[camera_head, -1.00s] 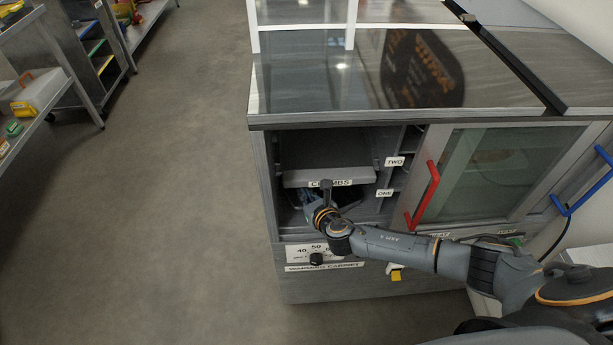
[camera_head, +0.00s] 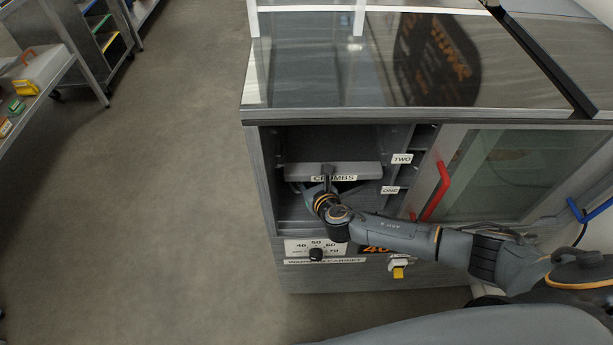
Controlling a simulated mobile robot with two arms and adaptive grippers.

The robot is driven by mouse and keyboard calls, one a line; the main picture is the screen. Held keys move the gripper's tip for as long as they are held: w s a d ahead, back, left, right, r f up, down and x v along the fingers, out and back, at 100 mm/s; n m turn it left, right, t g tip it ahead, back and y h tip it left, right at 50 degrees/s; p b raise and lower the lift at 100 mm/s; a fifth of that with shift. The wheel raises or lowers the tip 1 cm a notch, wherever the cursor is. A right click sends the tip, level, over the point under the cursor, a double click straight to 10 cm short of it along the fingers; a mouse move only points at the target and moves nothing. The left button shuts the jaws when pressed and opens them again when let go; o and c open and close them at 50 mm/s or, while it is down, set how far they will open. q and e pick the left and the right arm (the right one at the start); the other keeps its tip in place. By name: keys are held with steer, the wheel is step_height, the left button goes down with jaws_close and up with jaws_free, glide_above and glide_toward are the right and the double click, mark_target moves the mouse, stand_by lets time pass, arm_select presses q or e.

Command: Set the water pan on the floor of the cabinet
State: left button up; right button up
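The warming cabinet (camera_head: 258,185) stands open on its left side. Its floor (camera_head: 292,214) shows as a grey strip under a shelf-like tray labelled CRUMBS (camera_head: 300,172). My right arm comes in from the right, and its wrist reaches into the opening below that tray. The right gripper is mostly hidden in the shadow there; a dark upright part (camera_head: 327,172) shows in front of the CRUMBS label. I cannot make out its fingertips or what they hold. I cannot clearly identify the water pan; its likely place is hidden by the wrist and tray. My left gripper is out of view.
Slots labelled ONE and TWO (camera_head: 401,159) line the opening's right side. A glass door with a red handle (camera_head: 433,190) covers the right half; a blue handle (camera_head: 590,208) is further right. A dial (camera_head: 316,254) sits below. Floor on the left is clear.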

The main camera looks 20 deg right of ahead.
steer(key=shift+r, duration=0.15)
steer(key=shift+s+r, duration=0.1)
steer(key=shift+s, duration=0.1)
steer(key=p+v, duration=0.1)
steer(key=v, duration=0.9)
steer(key=shift+s+r+p, duration=0.15)
steer(key=shift+s+p, duration=0.05)
steer(key=shift+p, duration=0.2)
steer(key=shift+s+r, duration=0.2)
steer(key=shift+s, duration=0.25)
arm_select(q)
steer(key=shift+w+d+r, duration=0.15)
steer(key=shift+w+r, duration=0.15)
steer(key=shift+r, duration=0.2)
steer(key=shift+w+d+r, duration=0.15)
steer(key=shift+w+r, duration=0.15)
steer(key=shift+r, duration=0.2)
